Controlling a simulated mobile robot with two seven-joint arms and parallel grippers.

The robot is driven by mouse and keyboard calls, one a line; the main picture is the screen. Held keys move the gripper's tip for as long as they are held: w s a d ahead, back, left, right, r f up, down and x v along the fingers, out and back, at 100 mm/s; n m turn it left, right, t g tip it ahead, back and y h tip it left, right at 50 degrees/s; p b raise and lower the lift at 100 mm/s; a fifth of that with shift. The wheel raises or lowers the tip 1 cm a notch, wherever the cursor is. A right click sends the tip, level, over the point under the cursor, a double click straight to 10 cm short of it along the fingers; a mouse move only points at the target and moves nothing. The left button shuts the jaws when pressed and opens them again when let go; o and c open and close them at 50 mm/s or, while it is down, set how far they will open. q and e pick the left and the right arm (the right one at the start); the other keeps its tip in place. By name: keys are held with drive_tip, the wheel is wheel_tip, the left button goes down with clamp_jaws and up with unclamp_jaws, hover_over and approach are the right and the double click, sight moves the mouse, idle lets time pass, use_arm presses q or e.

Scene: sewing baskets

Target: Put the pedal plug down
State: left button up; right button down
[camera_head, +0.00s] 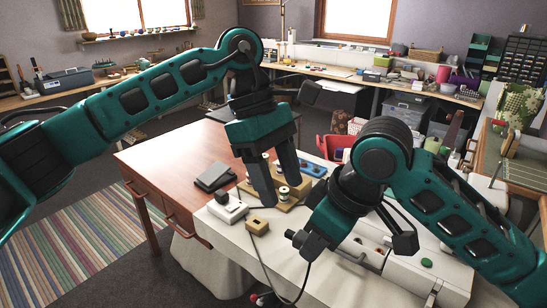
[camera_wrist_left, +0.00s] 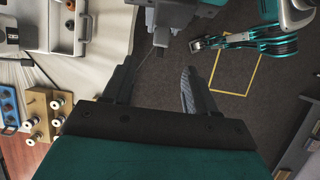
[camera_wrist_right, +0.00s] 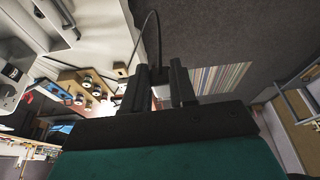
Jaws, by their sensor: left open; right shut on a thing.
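My right gripper (camera_head: 302,248) is shut above the front of the white-covered table. The plug in its fingers is mostly hidden by them. A black cable (camera_head: 304,282) runs down from these fingertips, loops past the table's front and rises toward a small tan block (camera_head: 258,226). In the right wrist view the cable (camera_wrist_right: 157,25) arcs from between the fingers (camera_wrist_right: 160,72). My left gripper (camera_head: 278,190) is open and empty, fingers down, in front of the spool stand. Its fingers (camera_wrist_left: 157,68) stand wide apart in the left wrist view.
A white box (camera_head: 227,208) sits left of the tan block. A wooden spool stand (camera_wrist_left: 40,115) and blue tray (camera_wrist_left: 8,104) lie behind. A white machine (camera_head: 427,282) fills the right side. Dark books (camera_head: 214,177) lie on the brown desk (camera_head: 165,163), with bare wood around them.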

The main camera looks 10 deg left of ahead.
sight(294, 232)
use_arm(q)
drive_tip(key=x, duration=0.8)
drive_tip(key=shift+s+f, duration=0.1)
drive_tip(key=shift+c, duration=0.4)
drive_tip(key=c, duration=0.9)
clamp_jaws()
use_arm(e)
drive_tip(key=c, duration=0.8)
unclamp_jaws()
drive_tip(key=shift+r, duration=0.15)
